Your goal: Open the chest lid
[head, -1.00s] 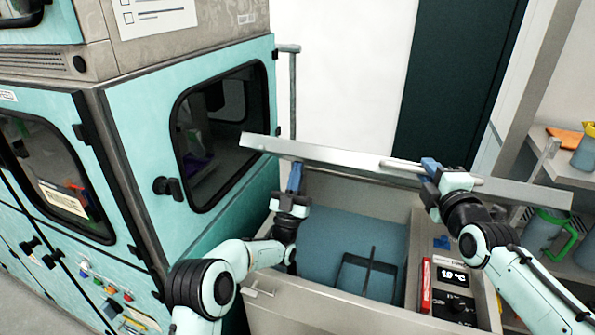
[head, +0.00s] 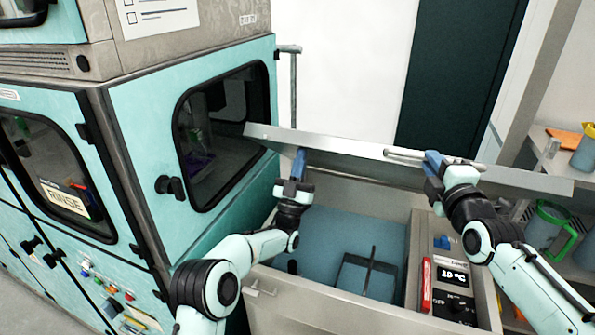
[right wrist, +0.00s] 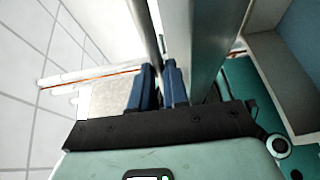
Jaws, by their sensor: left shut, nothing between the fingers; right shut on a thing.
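The chest (head: 330,308) stands open in the head view, with a blue interior and a dark divider inside. Its grey lid (head: 330,150) is raised and tilted back above the opening. My right gripper (head: 432,160) is shut on the lid's bar handle (head: 398,154); the handle also shows between the fingers in the right wrist view (right wrist: 150,40). My left gripper (head: 299,158) is shut and empty, its blue fingertips at the lid's underside, left of the middle. I cannot tell whether they touch it.
A teal cabinet (head: 150,170) with a dark window stands close on the left. A control panel with a display (head: 453,276) sits on the chest's right side. A shelf with a green-handled jug (head: 548,230) stands on the right. A wall is behind.

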